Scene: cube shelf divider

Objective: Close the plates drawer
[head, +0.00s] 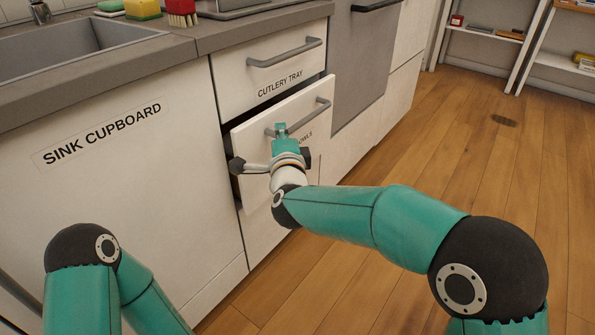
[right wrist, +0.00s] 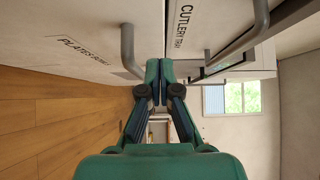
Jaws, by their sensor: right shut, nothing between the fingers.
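The plates drawer (head: 319,127) is a white front with a grey bar handle (head: 318,104), below the cutlery tray drawer. It stands partly pulled out, with dark gaps along its top and left side. Its label is partly hidden behind my gripper; it reads in the right wrist view (right wrist: 85,51). My right gripper (head: 281,131) is shut and empty, in front of the drawer at the left part of the handle. In the right wrist view the shut fingertips (right wrist: 158,72) are beside the handle (right wrist: 128,55); I cannot tell whether they touch. My left gripper is out of view.
The cutlery tray drawer (head: 245,88) above looks shut, its handle (head: 284,52) sticking out. The sink cupboard (head: 135,170) is at left, under a counter with a sponge (head: 143,9) and red brush (head: 181,12). Wooden floor (head: 460,150) at right is clear; shelves stand behind.

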